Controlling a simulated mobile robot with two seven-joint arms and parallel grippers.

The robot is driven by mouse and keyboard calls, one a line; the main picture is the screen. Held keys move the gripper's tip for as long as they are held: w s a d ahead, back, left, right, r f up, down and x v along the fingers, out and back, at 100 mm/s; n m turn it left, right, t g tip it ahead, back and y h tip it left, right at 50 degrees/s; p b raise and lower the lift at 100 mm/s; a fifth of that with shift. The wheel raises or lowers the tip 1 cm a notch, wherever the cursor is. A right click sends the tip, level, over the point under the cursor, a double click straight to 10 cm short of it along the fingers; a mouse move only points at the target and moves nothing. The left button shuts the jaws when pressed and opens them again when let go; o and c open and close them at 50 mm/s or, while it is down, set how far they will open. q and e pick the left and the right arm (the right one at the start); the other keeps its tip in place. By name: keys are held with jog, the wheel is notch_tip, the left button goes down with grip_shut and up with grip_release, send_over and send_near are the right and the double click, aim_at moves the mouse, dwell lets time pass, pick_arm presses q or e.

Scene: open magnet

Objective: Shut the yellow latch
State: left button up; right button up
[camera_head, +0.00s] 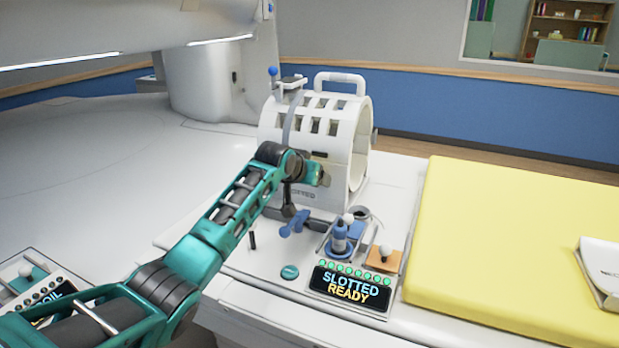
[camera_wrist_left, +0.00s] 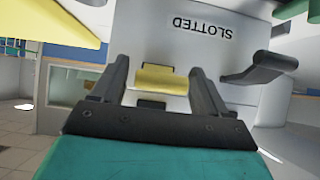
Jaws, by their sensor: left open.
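The yellow latch (camera_wrist_left: 161,78) is a small yellow block on the white face of the slotted coil in the left wrist view. A dark slot or catch (camera_wrist_left: 152,104) shows on the gripper side of it. My left gripper (camera_wrist_left: 157,72) is open, with one black finger on each side of the latch and visible gaps between. In the head view my left gripper (camera_head: 318,174) is at the front of the white slotted coil (camera_head: 335,120), and my arm's end largely hides the latch there. My right gripper is not in view.
A black lever (camera_wrist_left: 262,68) sticks out beside the latch in the wrist view. A blue handle (camera_head: 294,223), a blue plug (camera_head: 339,238) and a panel reading SLOTTED READY (camera_head: 350,287) stand in front of the coil. A yellow pad (camera_head: 510,225) lies to the right.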

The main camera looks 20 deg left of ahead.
pick_arm(q)
jog(key=shift+s, duration=0.1)
jog(key=v, duration=1.2)
jog(key=shift+s+r, duration=0.25)
jog(key=shift+s, duration=0.05)
jog(key=shift+c, duration=0.3)
